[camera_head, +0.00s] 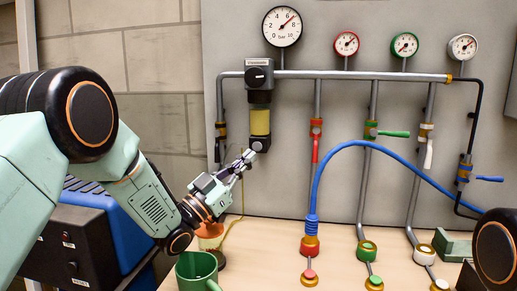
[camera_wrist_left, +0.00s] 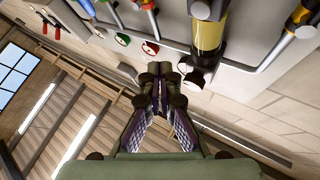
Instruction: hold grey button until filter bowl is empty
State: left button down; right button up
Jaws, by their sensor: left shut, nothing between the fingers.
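In the left wrist view the cap (camera_wrist_left: 193,72) is right of my fingertips. My left gripper (camera_head: 247,158) is shut and empty, its tips just below and left of the cap. It shows from behind in the left wrist view (camera_wrist_left: 160,70). I cannot tell whether the tips touch the button. My right gripper is not in view.
Above are a pipe and several gauges, such as the large one (camera_head: 282,27). A red-handled valve (camera_head: 316,130) and blue hose (camera_head: 330,150) are to the right.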

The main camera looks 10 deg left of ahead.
aim_at(257, 146)
pick_arm(q)
jog(key=w+b, duration=0.2)
jog(key=w, duration=0.5)
jog(key=shift+a+f, duration=0.1)
jog(key=shift+a, duration=0.05)
jog(key=shift+s, duration=0.1)
dwell(0.5)
dwell(0.3)
dwell(0.4)
jog(key=shift+w+b, duration=0.35)
jog(key=shift+w, duration=0.1)
